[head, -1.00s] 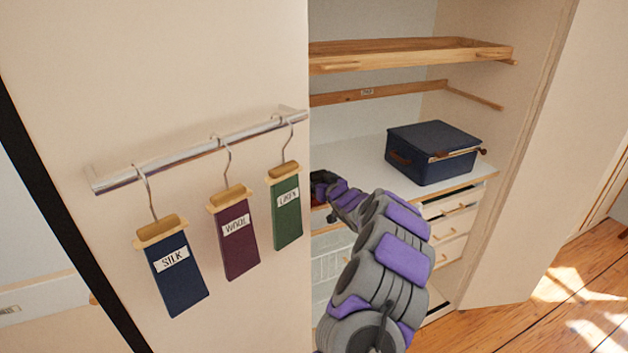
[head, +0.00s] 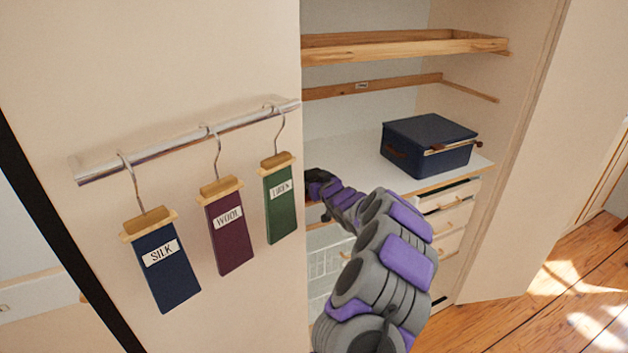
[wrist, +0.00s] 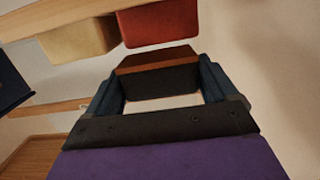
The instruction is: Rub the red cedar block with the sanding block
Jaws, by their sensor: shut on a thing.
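The red cedar block (wrist: 158,24) shows at the top of the wrist view, against a wooden rail. The sanding block (wrist: 157,66), brown on one side and dark on the other, is between the fingers of my gripper (wrist: 160,80), which is shut on it. The sanding block is just below the red block in the picture; I cannot tell whether they touch. In the head view my gripper is at the closet's left edge, and its tip is largely hidden by the panel. The red block is not visible there.
A pale block (wrist: 78,40) sits beside the red one. A navy box (head: 428,146) stands on the white closet shelf (head: 345,150), under an upper wooden shelf (head: 400,46). SILK (head: 163,265), WOOL (head: 229,230) and LINEN (head: 281,203) swatches hang from a metal rail (head: 185,138) at left.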

